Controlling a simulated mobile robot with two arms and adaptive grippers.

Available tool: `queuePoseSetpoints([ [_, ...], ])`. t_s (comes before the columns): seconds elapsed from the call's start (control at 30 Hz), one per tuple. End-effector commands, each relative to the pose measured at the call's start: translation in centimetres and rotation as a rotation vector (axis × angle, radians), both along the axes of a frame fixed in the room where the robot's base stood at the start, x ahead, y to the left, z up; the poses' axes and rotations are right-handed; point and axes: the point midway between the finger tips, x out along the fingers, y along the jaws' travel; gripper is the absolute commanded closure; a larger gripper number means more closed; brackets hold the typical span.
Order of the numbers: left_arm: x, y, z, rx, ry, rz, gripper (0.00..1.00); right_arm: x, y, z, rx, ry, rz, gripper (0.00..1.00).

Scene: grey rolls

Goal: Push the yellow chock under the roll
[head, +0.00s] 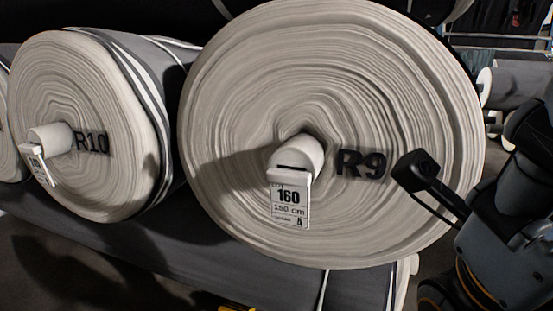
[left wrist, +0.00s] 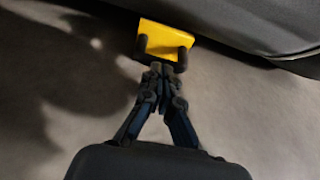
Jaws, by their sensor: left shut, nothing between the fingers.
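The yellow chock (left wrist: 165,36) lies on the floor at the top of the left wrist view, at the lower edge of a dark grey roll (left wrist: 262,22). I cannot tell whether they touch. My left gripper (left wrist: 162,66) is shut and empty, its fingertips right at the chock's near side; contact is hard to judge. In the head view only a sliver of the chock (head: 236,308) shows at the bottom edge, and my left gripper is out of sight. A dark end part of my right arm (head: 418,174) is in front of roll R9; its finger state is unclear.
The large roll R9 (head: 230,120) has a core with a "160" tag (head: 289,205). Roll R10 (head: 85,175) is left of it. A dark grey roll (head: 250,276) lies below them. Bare floor (left wrist: 255,115) is open around the gripper.

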Motion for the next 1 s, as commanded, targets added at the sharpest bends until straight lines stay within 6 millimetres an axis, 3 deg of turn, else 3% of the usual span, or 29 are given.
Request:
queuePoseSetpoints([
  [0.63,1.9,-0.8,0.1,-0.002,-0.001,-0.001,1.00,0.0,0.0,0.0,0.000,0.001,0.000,0.00],
  [1.0,-0.2,0.0,0.1,0.000,0.000,-0.001,1.00,0.0,0.0,0.5,0.000,0.001,0.000,0.00],
])
